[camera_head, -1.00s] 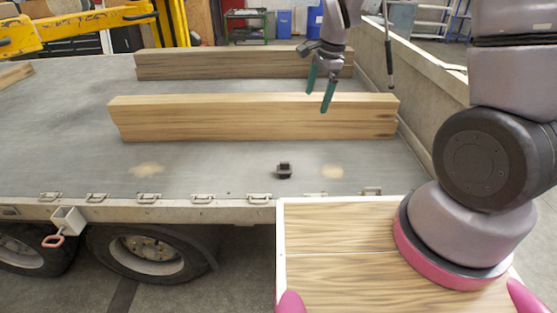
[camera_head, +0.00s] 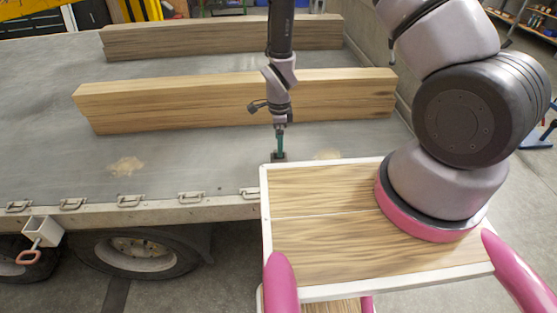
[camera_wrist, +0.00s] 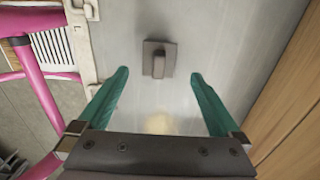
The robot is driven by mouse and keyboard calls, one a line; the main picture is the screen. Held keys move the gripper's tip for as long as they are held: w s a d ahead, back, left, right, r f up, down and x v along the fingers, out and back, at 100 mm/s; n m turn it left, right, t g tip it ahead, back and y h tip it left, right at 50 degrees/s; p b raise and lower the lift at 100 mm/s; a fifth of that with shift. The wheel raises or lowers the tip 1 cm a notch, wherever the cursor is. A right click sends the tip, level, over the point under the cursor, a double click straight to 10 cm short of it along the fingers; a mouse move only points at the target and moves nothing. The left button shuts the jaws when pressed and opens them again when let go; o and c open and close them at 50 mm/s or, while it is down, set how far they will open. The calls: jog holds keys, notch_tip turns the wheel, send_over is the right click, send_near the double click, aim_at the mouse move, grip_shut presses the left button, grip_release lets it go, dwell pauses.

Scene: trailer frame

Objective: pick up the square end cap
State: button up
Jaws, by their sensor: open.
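A long wooden beam (camera_head: 190,108) lies behind my gripper, and a second beam (camera_head: 200,40) lies farther back. Metal latches (camera_head: 130,200) line the bed's near edge. The trailer side wall (camera_head: 375,60) stands at the right. The bed left of the cap is clear.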

aim_at(274, 159)
notch_tip(274, 159, down, 5)
jog(key=shift+s+f, duration=0.1)
jog(key=shift+f, duration=0.05)
grip_shut()
dwell(0.4)
